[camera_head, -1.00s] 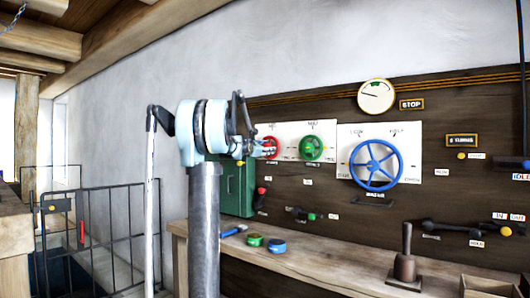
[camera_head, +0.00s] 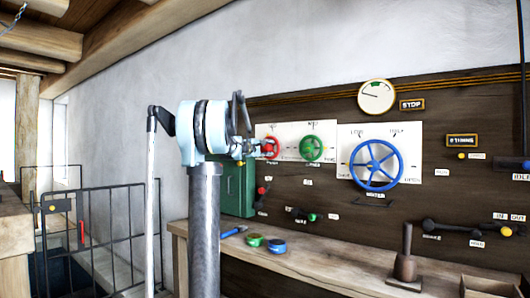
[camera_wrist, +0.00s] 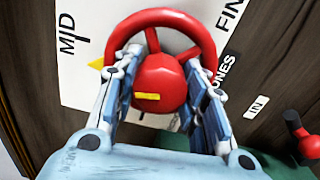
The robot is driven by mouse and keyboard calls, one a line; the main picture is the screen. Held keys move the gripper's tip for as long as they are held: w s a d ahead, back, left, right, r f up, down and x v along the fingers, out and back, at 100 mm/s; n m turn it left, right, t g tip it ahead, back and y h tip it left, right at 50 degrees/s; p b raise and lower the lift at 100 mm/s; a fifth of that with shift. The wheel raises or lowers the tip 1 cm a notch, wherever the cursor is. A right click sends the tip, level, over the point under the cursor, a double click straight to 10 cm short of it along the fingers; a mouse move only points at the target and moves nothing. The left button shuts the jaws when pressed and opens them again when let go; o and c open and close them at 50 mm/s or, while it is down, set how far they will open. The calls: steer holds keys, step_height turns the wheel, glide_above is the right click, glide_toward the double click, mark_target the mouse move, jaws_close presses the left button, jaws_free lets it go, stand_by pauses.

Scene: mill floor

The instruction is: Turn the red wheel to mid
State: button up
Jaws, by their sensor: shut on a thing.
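The red wheel (camera_wrist: 167,80) fills the middle of the wrist view, with a rounded hub bearing a yellow stripe. In the head view the red wheel (camera_head: 272,148) is small, at the left end of the panel. My gripper (camera_wrist: 170,54) is shut on it, one finger at each side of the hub and reaching toward the rim. My gripper also shows in the head view (camera_head: 254,149). A yellow pointer (camera_wrist: 96,63) sticks out left of the rim, close to the "MID" label (camera_wrist: 66,34). The "FIN…" label (camera_wrist: 230,14) is cut off at upper right.
The green wheel (camera_head: 312,148) and larger blue wheel (camera_head: 376,164) are to the right on the same board. A green box (camera_head: 238,188) is below the red wheel. A dark lever with a red knob (camera_wrist: 305,143) is at lower right in the wrist view.

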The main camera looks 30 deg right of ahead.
steer(key=shift+f+m, duration=0.1)
steer(key=shift+m, duration=1.1)
steer(key=o, duration=1.1)
steer(key=shift+c, duration=0.2)
steer(key=v, duration=1.2)
steer(key=shift+w, duration=0.15)
steer(key=shift+a, duration=0.1)
